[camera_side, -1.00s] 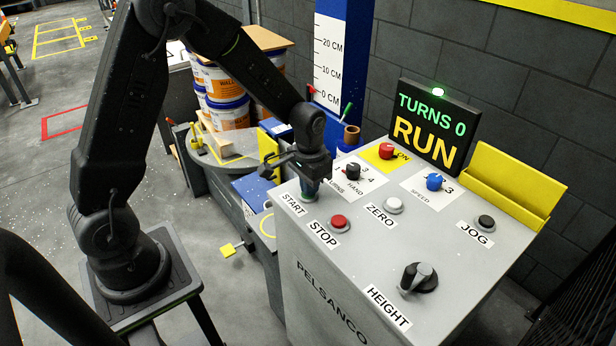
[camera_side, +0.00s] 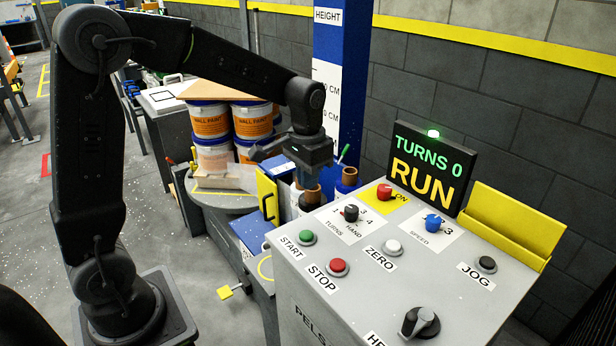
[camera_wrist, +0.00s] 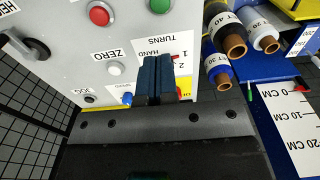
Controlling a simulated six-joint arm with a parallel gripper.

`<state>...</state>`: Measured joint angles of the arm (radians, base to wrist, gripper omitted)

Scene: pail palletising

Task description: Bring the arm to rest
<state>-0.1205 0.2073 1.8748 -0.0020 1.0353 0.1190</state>
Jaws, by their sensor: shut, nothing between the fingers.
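My gripper (camera_side: 307,182) hangs above the back left edge of the grey control panel (camera_side: 370,260), clear of its buttons, fingers pointing down. In the wrist view the two blue fingers (camera_wrist: 157,76) are closed together with nothing between them. The green START button (camera_side: 306,237) is uncovered, beside the red STOP button (camera_side: 337,267).
Stacked wall paint pails (camera_side: 210,122) stand on the round turntable (camera_side: 222,201) behind the gripper. Film rolls (camera_wrist: 232,45) and the blue column (camera_side: 325,45) are close by. A yellow tray (camera_side: 500,220) edges the panel's right. Air above the panel is open.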

